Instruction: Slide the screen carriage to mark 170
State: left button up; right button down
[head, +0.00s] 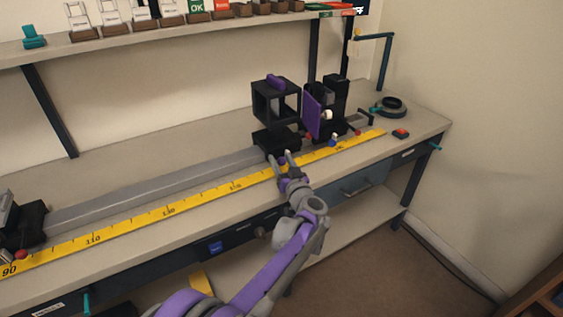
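A long grey rail (160,187) runs along the bench with a yellow scale (130,224) in front of it. A black carriage with an open box frame (276,104) and a purple top piece sits towards the rail's right end. Close on its right stands a black unit with an upright purple plate (312,112). I cannot tell for sure which is the screen carriage. My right gripper is not in view.
Another black unit (20,228) stands at the rail's left end. A black ring (390,106) and a small red-topped box (400,133) lie at the bench's right end. A shelf (150,33) with several items hangs above. The rail's middle is clear.

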pick_arm(q)
jog(key=shift+o, duration=0.2)
jog(key=p+v, duration=0.1)
jog(key=v, duration=0.9)
jog(key=shift+s, duration=0.35)
jog(key=shift+d+r, duration=0.1)
jog(key=shift+r, duration=0.05)
